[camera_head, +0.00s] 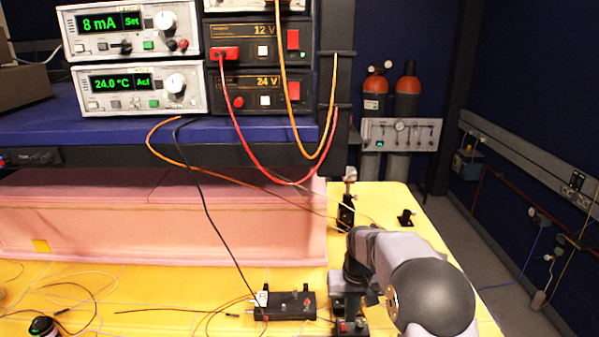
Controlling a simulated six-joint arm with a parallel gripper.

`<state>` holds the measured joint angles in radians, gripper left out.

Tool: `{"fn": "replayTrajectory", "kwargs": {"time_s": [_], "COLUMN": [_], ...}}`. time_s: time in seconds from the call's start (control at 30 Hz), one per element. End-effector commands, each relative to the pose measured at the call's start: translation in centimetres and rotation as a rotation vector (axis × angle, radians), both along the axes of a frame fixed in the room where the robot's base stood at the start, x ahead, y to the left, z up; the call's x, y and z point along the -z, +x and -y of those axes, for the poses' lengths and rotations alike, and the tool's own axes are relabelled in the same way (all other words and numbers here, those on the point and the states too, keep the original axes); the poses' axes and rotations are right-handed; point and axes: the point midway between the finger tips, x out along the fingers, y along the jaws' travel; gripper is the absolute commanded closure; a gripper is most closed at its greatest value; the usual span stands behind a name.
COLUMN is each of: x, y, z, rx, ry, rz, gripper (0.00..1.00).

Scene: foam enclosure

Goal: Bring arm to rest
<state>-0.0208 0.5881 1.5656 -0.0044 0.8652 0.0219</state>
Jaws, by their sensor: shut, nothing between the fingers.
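My arm (430,290) rises from the bottom right, with its large dark rounded joint nearest the camera. Its grey and black links reach forward and bend down over the yellow table (410,245). I cannot make out the fingers of my gripper; the arm's own links and the dark parts below its bend hide that area. No object can be seen held.
A small black box (284,306) with knobs lies left of the arm, with loose wires around it. A black post mount (346,215) stands just behind the arm. The pink foam enclosure (240,235) fills the left, under a shelf of instruments (142,90) with hanging cables.

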Motion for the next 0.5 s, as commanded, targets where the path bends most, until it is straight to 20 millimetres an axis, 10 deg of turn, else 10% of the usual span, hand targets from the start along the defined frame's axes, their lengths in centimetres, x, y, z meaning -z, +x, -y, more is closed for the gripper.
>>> {"fn": "replayTrajectory", "kwargs": {"time_s": [0.5], "x": [-0.2], "y": [-21.0], "z": [0.9], "rx": [-0.003], "ry": [-0.001], "rz": [-0.091], "gripper": [1.0]}}
